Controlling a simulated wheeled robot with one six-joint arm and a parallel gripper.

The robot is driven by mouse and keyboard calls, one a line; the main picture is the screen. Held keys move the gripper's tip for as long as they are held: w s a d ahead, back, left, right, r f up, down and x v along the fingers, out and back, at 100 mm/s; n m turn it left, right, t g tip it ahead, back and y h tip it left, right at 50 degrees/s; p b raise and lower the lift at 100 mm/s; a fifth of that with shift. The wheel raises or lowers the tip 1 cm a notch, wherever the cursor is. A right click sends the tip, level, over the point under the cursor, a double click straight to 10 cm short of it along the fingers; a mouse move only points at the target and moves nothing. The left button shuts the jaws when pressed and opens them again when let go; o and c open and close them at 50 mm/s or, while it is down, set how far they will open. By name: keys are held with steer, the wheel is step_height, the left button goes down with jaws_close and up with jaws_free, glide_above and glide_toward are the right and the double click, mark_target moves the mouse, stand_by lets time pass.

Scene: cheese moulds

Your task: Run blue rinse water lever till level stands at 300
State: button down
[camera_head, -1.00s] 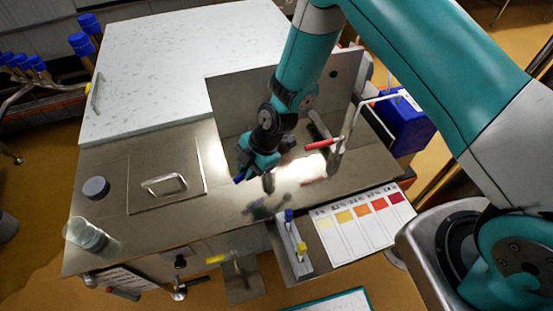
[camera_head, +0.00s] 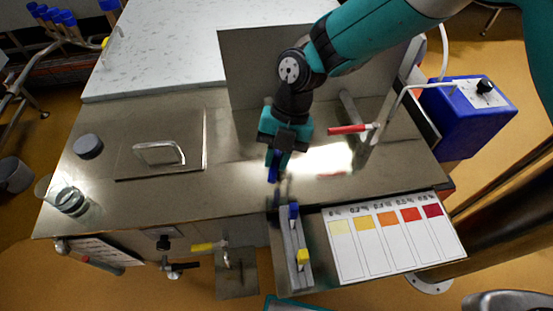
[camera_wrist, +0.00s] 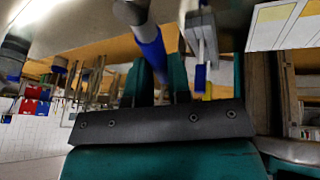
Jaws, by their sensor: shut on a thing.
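My gripper (camera_head: 277,160) is at the front middle of the steel counter in the head view. It is shut on a blue lever handle (camera_head: 274,170). In the wrist view the blue handle (camera_wrist: 150,50) with a grey end lies between my fingers. The lever's mount is mostly hidden by my gripper. A clear vessel (camera_head: 70,200) stands at the counter's front left; no level or 300 mark can be read on it.
A red-handled lever (camera_head: 350,129) is right of my gripper. A grey strip (camera_head: 290,245) with blue and yellow pieces and a colour chart (camera_head: 390,240) lie in front. A lidded hatch (camera_head: 160,155) is left. A blue box (camera_head: 465,115) stands right.

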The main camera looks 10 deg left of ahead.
steer(key=shift+w+d+n+h+b, duration=0.15)
steer(key=shift+d+n+h+b, duration=0.2)
steer(key=shift+n+b, duration=0.3)
steer(key=shift+d, duration=0.1)
steer(key=c, duration=1.1)
jaws_free()
steer(key=shift+o, duration=0.2)
steer(key=p+v, duration=0.2)
steer(key=v, duration=1.5)
steer(key=shift+r, duration=0.15)
steer(key=shift+w+d, duration=0.1)
steer(key=shift+w, duration=0.05)
